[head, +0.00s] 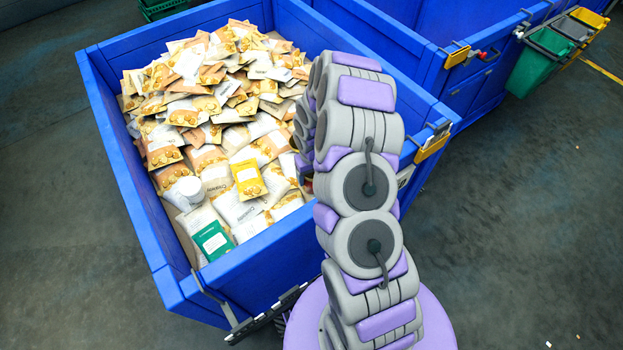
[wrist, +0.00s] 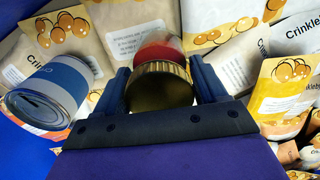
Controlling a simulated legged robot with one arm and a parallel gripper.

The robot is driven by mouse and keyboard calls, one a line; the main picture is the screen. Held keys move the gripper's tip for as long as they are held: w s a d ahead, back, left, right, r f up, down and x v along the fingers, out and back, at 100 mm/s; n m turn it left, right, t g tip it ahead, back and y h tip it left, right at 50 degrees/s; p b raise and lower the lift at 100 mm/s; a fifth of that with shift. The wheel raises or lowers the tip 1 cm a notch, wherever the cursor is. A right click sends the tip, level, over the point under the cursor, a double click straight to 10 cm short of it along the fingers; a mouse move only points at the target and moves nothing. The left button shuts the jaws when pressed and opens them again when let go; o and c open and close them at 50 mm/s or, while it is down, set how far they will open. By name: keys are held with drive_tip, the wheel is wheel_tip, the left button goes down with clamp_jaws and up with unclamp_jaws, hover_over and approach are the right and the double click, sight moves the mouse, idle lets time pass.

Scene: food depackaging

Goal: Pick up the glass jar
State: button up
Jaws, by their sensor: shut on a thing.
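In the wrist view, a jar (wrist: 160,84) with a gold lid and a red body shows between the fingers of my gripper (wrist: 163,88). The lid faces the camera. The two dark blue fingers close on the jar from both sides, and snack bags lie behind it. In the head view my arm reaches over the right part of the blue bin, and the arm hides the jar and the fingers.
A blue bin (head: 120,165) is heaped with snack bags (head: 200,80). A can with a blue label (wrist: 48,92) lies left of my gripper in the wrist view. A yellow packet (head: 249,178) and a green packet (head: 213,241) lie near the bin's front.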

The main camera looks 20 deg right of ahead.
drive_tip(key=c, duration=0.5)
drive_tip(key=shift+r, duration=0.1)
drive_tip(key=shift+c, duration=0.3)
